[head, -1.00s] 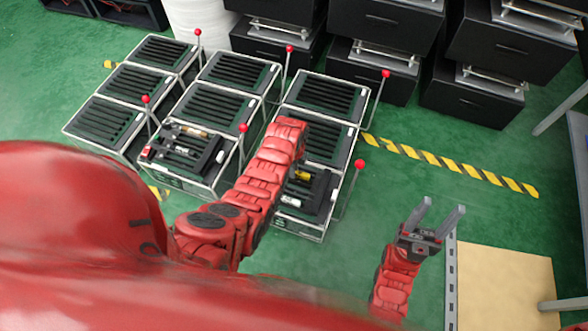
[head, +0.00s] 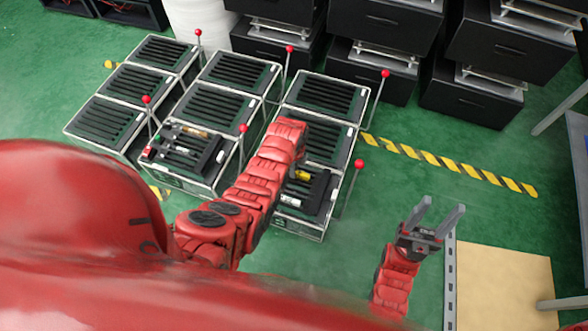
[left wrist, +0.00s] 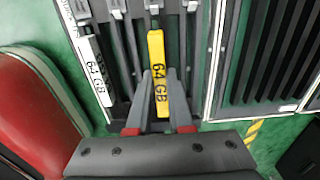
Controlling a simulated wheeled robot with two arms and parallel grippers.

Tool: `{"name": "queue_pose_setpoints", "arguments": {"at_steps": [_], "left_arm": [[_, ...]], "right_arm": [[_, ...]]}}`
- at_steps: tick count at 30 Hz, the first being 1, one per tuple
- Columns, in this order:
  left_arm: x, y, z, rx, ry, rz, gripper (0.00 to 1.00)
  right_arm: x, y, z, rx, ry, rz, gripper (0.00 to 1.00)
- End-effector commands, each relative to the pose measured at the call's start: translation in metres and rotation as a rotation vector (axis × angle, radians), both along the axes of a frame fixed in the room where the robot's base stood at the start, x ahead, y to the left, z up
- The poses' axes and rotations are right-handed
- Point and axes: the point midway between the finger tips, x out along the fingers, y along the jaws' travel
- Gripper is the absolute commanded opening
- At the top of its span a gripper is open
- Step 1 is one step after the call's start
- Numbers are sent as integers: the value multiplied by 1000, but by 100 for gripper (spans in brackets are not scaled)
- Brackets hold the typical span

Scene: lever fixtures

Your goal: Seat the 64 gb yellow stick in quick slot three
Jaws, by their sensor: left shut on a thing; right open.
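The yellow stick (left wrist: 157,62), marked 64 GB, stands between the fingers of my left gripper (left wrist: 159,74) in the left wrist view, and the gripper is shut on it. Its far end lies near the metal fittings of the slot row; I cannot tell how deep it sits. In the head view the yellow stick (head: 303,175) shows just right of my left arm, over the near right fixture (head: 318,230); the arm hides the left fingers there. My right gripper (head: 434,219) is open and empty, to the right of the fixtures above the green floor.
A white stick (left wrist: 96,68) marked 64 GB sits left of the yellow one. Slotted fixtures with red-knobbed levers (head: 359,163) stand in rows. The near middle fixture (head: 190,155) also holds sticks. Black cabinets (head: 384,22) stand behind.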

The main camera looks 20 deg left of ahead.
Motion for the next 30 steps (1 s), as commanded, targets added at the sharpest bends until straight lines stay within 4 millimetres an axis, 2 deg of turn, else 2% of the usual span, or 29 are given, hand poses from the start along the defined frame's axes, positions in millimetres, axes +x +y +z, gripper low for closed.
{"name": "queue_pose_setpoints", "arguments": {"at_steps": [30], "left_arm": [[0,0,-22,0,1,0,0]], "right_arm": [[0,0,-12,0,0,0,54]]}}
